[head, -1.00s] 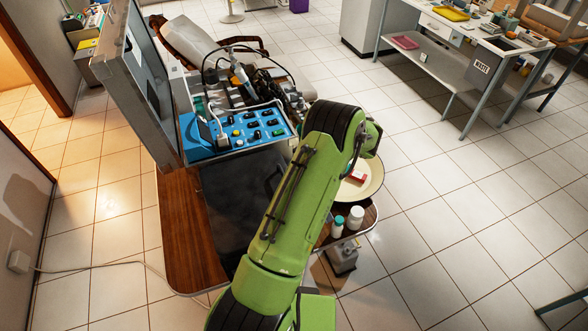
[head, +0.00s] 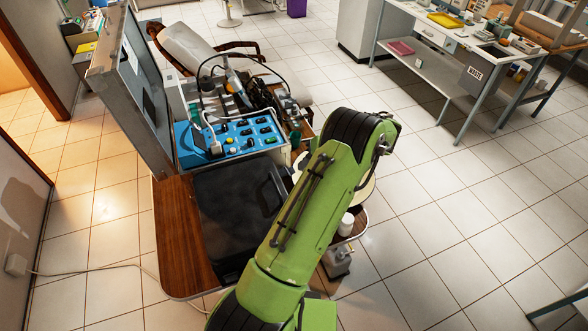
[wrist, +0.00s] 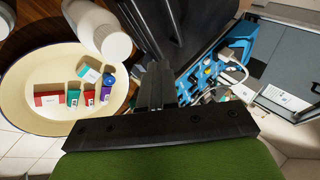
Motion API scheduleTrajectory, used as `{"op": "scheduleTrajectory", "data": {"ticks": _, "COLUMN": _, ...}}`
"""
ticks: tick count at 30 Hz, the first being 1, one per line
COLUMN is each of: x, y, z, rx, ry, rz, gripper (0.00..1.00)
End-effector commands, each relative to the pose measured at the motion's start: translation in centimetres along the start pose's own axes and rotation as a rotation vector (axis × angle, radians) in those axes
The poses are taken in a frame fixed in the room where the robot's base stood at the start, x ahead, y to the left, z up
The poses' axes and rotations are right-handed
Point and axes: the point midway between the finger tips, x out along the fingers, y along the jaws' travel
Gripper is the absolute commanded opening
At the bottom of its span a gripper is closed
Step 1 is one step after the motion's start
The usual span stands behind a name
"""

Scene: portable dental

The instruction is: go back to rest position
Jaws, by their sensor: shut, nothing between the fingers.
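My green arm reaches up and to the right across the head view, and my gripper is hidden there behind the arm. In the wrist view my gripper (wrist: 157,85) shows as dark fingers pressed together, with nothing between them. It hangs beside a cream bowl (wrist: 18,112) on the left and the dental unit's blue panel (wrist: 208,72) on the right.
The bowl holds several small boxes, including a red one (wrist: 47,98). A white bottle (wrist: 103,30) stands near the bowl; a white bottle (head: 346,223) also shows in the head view. A black case (head: 232,215) lies on the wooden table (head: 186,240). Open tiled floor lies right.

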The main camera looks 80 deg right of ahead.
Motion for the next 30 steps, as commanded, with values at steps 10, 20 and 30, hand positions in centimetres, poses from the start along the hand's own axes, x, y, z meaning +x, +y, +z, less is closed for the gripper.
{"op": "scheduleTrajectory", "data": {"ticks": 10, "x": -3.2, "y": 2.1, "z": -0.2, "rx": 0.000, "ry": 0.002, "rz": 0.001, "gripper": 0.00}}
{"op": "scheduleTrajectory", "data": {"ticks": 20, "x": -3.1, "y": 2.1, "z": -0.2, "rx": 0.000, "ry": 0.003, "rz": 0.001, "gripper": 0.00}}
{"op": "scheduleTrajectory", "data": {"ticks": 30, "x": -0.1, "y": -17.3, "z": -2.0, "rx": -0.269, "ry": -0.128, "rz": 0.092, "gripper": 0.00}}
